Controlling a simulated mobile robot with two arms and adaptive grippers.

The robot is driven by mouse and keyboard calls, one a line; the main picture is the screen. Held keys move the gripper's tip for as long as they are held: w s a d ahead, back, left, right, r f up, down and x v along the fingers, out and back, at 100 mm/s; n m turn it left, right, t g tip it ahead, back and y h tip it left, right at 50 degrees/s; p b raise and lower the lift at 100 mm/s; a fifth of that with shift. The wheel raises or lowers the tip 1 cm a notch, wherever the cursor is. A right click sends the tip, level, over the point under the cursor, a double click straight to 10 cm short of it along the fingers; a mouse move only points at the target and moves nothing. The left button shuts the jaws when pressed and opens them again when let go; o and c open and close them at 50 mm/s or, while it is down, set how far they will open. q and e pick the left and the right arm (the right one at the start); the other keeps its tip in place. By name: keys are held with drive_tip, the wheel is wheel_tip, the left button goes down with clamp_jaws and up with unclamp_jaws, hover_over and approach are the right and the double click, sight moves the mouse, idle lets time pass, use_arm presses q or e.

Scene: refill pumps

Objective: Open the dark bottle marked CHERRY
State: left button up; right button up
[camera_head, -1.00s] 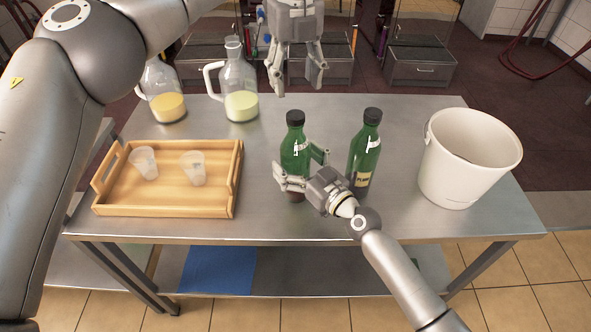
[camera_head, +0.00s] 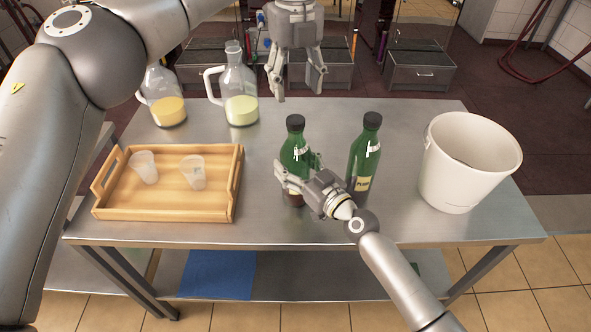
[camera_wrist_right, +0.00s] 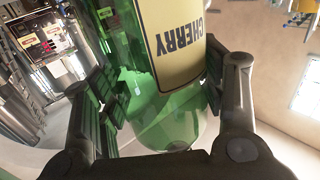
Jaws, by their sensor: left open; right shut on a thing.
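The CHERRY bottle (camera_head: 295,150) is dark green with a black cap (camera_head: 295,122) on it and stands upright on the steel table (camera_head: 330,222). Its CHERRY label (camera_wrist_right: 180,45) fills the top of the right wrist view. My right gripper (camera_head: 298,178) is shut around the bottle's lower body, and its fingers also show on both sides in the right wrist view. My left gripper (camera_head: 296,88) is open and empty, pointing down above and behind the bottle's cap, apart from it. A second green bottle (camera_head: 364,158) with a PLUM label stands close to the right.
A wooden tray (camera_head: 225,205) holds two clear cups (camera_head: 193,172) at the left. Two glass jugs (camera_head: 240,90) with yellowish liquid stand at the back left. A white bucket (camera_head: 468,165) stands at the right. The table's middle back is clear.

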sight(296, 119)
use_arm(q)
drive_tip(key=m, duration=2.6)
drive_tip(key=shift+m, duration=0.4)
drive_tip(key=m, duration=0.8)
drive_tip(key=shift+m, duration=0.4)
drive_tip(key=m, duration=0.4)
drive_tip(key=shift+m, duration=0.3)
drive_tip(key=m, duration=0.4)
drive_tip(key=shift+m, duration=0.3)
drive_tip(key=shift+f, duration=4)
